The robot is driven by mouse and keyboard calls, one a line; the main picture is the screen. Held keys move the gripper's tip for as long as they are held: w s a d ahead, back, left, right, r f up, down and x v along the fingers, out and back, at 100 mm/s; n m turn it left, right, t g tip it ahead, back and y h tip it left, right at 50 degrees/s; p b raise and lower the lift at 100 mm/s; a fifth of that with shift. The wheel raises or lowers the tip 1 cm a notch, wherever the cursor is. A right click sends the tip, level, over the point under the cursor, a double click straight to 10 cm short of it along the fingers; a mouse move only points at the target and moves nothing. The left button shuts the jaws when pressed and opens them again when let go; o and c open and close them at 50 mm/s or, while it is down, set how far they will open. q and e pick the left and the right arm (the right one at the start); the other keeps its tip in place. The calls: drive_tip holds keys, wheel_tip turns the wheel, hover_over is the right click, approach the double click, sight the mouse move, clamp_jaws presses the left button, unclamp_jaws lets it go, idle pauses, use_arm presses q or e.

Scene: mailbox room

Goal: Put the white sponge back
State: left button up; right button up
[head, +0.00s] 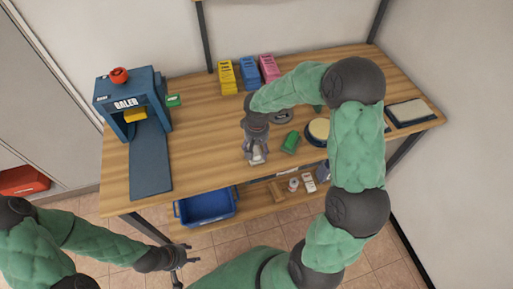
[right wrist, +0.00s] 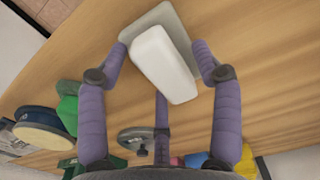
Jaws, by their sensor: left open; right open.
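The white sponge (head: 258,158) is near the front middle of the wooden table (head: 205,120), mostly hidden by my right gripper in the head view. In the right wrist view the sponge (right wrist: 165,65) is a rounded white block by a flat grey pad (right wrist: 178,22), which it partly overlaps. My right gripper (head: 256,153) is directly above it. Its purple fingers (right wrist: 162,60) are spread on both sides of the sponge, apart from each other; contact cannot be told. My left gripper (head: 183,263) is open and empty, low in front of the table.
A blue baler (head: 130,100) stands at the left. Yellow (head: 227,77), pink (head: 248,72) and blue (head: 269,68) boxes stand at the back. A green block (head: 290,142), a round pad (head: 318,130) and a flat tray (head: 409,112) are to the right. A blue bin (head: 206,206) is below.

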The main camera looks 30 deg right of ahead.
sight(257, 148)
wheel_tip(257, 148, up, 12)
drive_tip(key=p, duration=0.3)
drive_tip(key=shift+r, duration=0.2)
idle(0.4)
